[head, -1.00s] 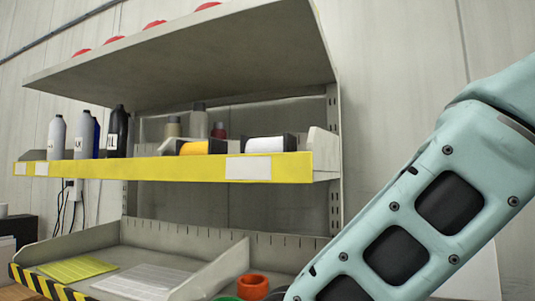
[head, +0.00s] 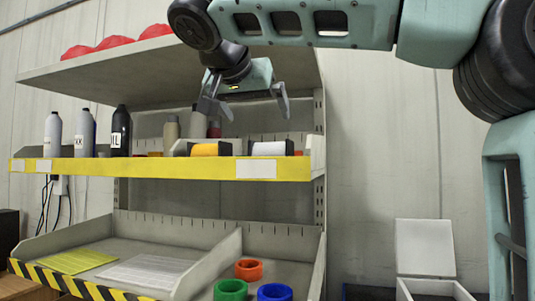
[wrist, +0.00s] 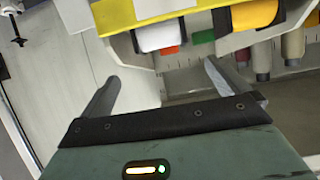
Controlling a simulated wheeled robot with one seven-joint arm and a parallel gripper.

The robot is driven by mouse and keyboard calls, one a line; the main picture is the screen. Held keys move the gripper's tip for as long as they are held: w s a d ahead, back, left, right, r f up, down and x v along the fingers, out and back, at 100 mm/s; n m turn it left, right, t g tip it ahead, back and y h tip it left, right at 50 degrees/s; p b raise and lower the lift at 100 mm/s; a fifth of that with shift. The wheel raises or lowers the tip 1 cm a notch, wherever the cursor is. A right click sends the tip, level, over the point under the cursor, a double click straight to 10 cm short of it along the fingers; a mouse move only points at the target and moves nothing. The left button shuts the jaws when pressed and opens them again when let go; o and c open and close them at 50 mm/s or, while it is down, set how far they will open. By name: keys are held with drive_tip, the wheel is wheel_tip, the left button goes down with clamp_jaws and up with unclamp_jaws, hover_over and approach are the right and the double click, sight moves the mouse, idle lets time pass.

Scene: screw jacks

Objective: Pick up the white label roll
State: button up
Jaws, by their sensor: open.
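The white label roll (head: 271,148) sits in a dark holder on the middle shelf, behind the yellow front strip, which hides its lower part. It also shows in the wrist view (wrist: 160,37), near the top and beyond my fingertips. My gripper (head: 246,112) is open and empty, with its fingers spread. In the head view it appears above the shelf and the label roll, pointing down. In the wrist view, the two fingers (wrist: 162,72) reach toward the shelf, with the white roll between and beyond their tips. Nothing is touching the roll.
A yellow-orange roll (head: 204,149) sits left of the white one. Bottles (head: 121,132) stand at the shelf's left, and spools (head: 171,130) stand behind the rolls. The sloping upper shelf (head: 130,75) is close above my gripper. Colored rings (head: 249,269) lie on the lower shelf.

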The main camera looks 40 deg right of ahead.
sight(269, 146)
drive_tip(key=p+x, duration=0.3)
drive_tip(key=x, duration=0.6)
drive_tip(key=shift+w+d+p, duration=0.2)
drive_tip(key=shift+p, duration=0.1)
drive_tip(key=p+x, duration=0.1)
drive_tip(key=x, duration=0.1)
drive_tip(key=p+x, duration=0.2)
drive_tip(key=x, duration=0.1)
drive_tip(key=shift+s+a+f+p, duration=0.1)
drive_tip(key=shift+a+f+p, duration=0.1)
drive_tip(key=shift+f+p, duration=0.15)
drive_tip(key=shift+w+d+f, duration=0.25)
drive_tip(key=shift+d+f, duration=0.05)
drive_tip(key=shift+f, duration=0.1)
drive_tip(key=c, duration=0.9)
